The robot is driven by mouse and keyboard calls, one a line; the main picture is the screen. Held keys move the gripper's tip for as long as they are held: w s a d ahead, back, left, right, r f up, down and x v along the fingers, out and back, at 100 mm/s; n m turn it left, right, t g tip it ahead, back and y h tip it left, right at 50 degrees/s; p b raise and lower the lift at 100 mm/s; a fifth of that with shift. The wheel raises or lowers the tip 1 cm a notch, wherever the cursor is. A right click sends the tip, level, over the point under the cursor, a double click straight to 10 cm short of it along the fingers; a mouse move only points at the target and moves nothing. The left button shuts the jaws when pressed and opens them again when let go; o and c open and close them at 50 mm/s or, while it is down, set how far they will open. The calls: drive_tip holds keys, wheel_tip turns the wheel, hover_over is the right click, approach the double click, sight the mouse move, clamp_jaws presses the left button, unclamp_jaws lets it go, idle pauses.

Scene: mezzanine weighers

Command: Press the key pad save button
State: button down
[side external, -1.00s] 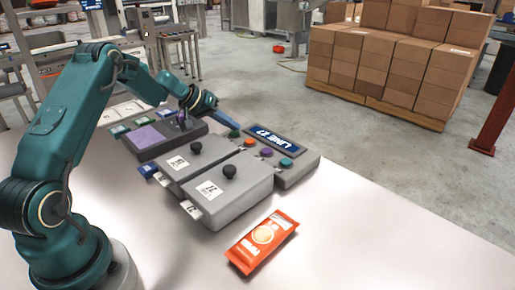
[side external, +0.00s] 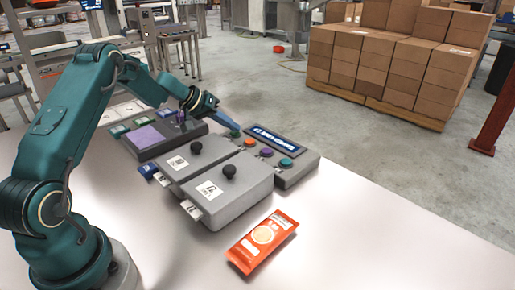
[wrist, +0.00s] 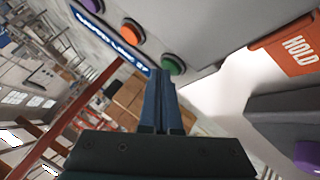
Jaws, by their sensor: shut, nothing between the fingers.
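A grey key pad (side external: 298,175) lies on the table with a dark blue display (side external: 274,137) and a row of round buttons. In the side view these are a green button (side external: 235,133), an orange button (side external: 249,142), a purple button (side external: 266,152) and a teal button (side external: 286,162). I cannot read a save label. My gripper (side external: 232,124) is shut and empty, its blue fingers pointing down at the green end of the row. In the wrist view the fingertips (wrist: 160,78) are close to the green button (wrist: 173,65); contact cannot be told.
Two grey boxes with black knobs (side external: 229,172) stand in front of the key pad. A dark unit with a purple pad (side external: 151,135) is at left. An orange packet (side external: 262,243) lies in front. An orange HOLD tag (wrist: 298,52) shows in the wrist view. The table's right side is clear.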

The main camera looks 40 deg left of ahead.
sight(231, 134)
drive_tip(key=shift+r, duration=0.7)
drive_tip(key=shift+r, duration=2.5)
